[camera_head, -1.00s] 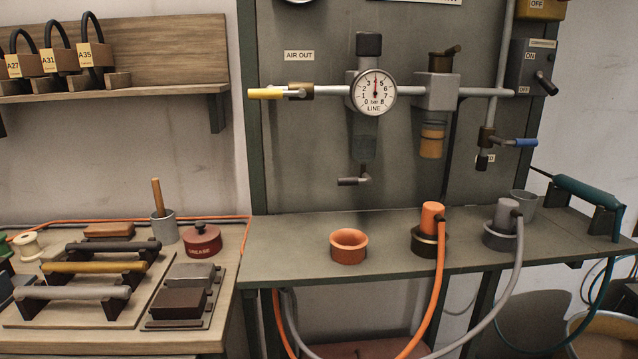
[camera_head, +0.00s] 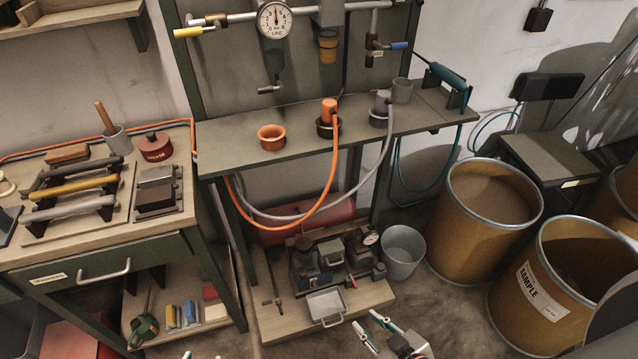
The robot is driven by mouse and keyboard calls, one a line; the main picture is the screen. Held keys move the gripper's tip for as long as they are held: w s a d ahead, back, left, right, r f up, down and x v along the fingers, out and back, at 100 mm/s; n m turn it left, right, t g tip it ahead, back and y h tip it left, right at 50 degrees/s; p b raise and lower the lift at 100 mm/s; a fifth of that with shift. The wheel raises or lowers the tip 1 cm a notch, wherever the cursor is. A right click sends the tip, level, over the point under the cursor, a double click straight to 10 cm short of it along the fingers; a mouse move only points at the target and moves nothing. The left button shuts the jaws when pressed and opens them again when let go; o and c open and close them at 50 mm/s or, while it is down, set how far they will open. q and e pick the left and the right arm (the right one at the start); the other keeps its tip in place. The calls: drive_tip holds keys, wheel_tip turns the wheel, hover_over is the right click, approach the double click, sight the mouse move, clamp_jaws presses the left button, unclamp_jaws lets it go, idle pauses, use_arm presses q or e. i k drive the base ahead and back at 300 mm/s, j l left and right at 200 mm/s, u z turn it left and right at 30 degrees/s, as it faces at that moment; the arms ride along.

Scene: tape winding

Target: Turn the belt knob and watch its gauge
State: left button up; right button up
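A round white gauge marked LINE (camera_head: 274,19) sits on the pipe of the grey panel, its needle pointing about straight up. A smaller gauge (camera_head: 369,236) stands on the dark machine (camera_head: 318,262) on the low board under the bench; its reading is too small to tell. I cannot pick out which part is the belt knob. My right gripper (camera_head: 367,328) is at the bottom edge, in front of the low board, fingers apart and empty. Only two pale tips of my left gripper (camera_head: 202,356) show at the bottom edge, apart with nothing seen between them.
The bench (camera_head: 228,148) carries an orange cup (camera_head: 271,137) and hose sockets; orange and grey hoses hang in front. A grey bucket (camera_head: 403,252) and brown drums (camera_head: 474,232) stand right of the machine. Some floor shows between the left cabinet and the low board.

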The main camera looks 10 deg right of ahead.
sight(380, 266)
drive_tip(key=z, duration=1.05)
